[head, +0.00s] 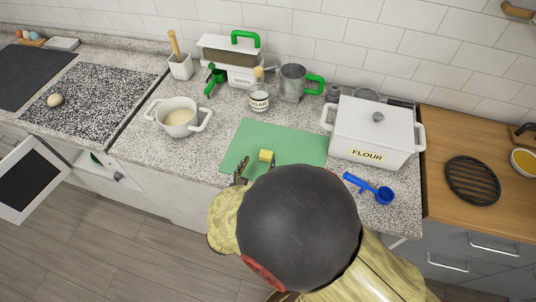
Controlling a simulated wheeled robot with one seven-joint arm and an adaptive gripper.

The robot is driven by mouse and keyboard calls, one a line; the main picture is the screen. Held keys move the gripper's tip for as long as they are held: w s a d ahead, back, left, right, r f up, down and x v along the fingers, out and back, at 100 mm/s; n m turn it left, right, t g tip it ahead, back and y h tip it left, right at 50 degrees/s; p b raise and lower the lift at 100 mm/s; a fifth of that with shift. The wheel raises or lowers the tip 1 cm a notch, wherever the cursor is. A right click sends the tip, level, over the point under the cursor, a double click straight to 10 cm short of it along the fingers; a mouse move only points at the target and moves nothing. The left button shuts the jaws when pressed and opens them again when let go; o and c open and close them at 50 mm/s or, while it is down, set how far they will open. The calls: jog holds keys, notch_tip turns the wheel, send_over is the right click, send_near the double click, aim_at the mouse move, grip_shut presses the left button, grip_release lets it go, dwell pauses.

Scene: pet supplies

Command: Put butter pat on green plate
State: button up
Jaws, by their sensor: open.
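The butter pat (266,156) is a small yellow block. It lies on a flat green rectangular sheet (287,133), which looks like a cutting board, near its front edge. I see no separate round green plate. My gripper (254,166) is at the front edge of the green sheet, close to the butter pat. It is open. One dark finger shows just left of the butter, and most of the rest is hidden behind my arm. Whether a finger touches the butter cannot be told.
A white flour box (376,132) stands right of the sheet, with a blue scoop (370,188) in front. A white pot (177,117) is at left. A sugar jar (259,100) and metal mug (294,83) stand behind. The sheet's back half is clear.

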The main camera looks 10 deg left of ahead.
aim_at(266, 153)
jog(key=x, duration=0.1)
jog(key=b+x, duration=0.1)
jog(key=x, duration=0.3)
jog(key=shift+d+f, duration=0.2)
jog(key=shift+d, duration=0.1)
jog(key=shift+s, duration=0.1)
jog(key=shift+c, duration=0.2)
jog(key=c, duration=1)
jog(key=shift+r, duration=0.15)
